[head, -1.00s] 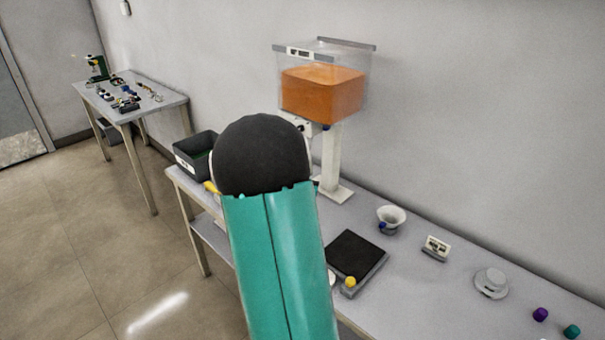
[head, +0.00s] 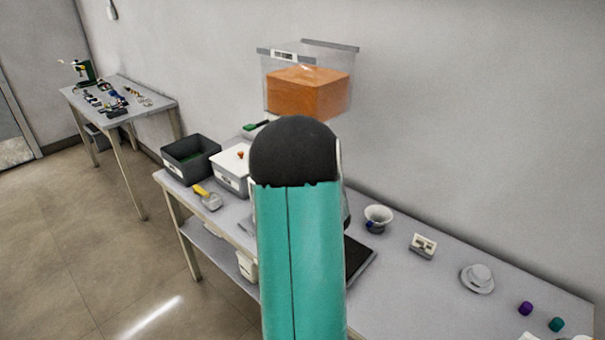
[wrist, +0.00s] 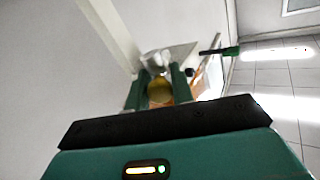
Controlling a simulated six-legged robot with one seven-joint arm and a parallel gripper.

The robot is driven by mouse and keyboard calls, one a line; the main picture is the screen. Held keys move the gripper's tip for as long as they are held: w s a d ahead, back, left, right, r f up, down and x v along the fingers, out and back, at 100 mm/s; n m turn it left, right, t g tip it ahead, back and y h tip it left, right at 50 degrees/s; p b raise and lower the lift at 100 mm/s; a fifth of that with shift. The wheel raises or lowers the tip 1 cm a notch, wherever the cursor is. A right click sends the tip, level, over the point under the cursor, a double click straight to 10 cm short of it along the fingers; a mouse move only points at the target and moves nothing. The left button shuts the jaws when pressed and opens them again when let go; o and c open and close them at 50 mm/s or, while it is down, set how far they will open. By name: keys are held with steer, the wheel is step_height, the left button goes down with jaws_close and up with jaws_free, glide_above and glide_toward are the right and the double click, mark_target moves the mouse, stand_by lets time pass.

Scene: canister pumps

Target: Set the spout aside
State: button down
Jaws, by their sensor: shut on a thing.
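In the wrist view, the two dark green fingers of my gripper (wrist: 160,74) are closed around a small piece with a yellowish rounded part and a pale grey end, which looks like the spout (wrist: 159,90). The spout is held off any surface that I can make out. In the head view, my black-and-teal arm hides the gripper and the spout. The clear hopper with orange contents (head: 308,92) stands at the back of the bench; its stand is hidden behind my arm.
The bench (head: 398,290) holds a dark bin (head: 188,160), a white box (head: 229,176), a yellow-handled scoop (head: 208,197), a partly hidden black pad (head: 358,258), a white cup (head: 378,218), a small white block (head: 423,246), a round grey piece (head: 478,277), and purple (head: 525,308) and teal (head: 556,324) caps.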

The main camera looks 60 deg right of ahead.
steer(key=shift+s+d+n+t+y, duration=0.2)
steer(key=shift+d+n+t+y, duration=0.1)
steer(key=shift+t+y, duration=0.15)
steer(key=c, duration=1.2)
jaws_free()
steer(key=shift+d, duration=0.1)
steer(key=v, duration=1.4)
steer(key=shift+w, duration=0.1)
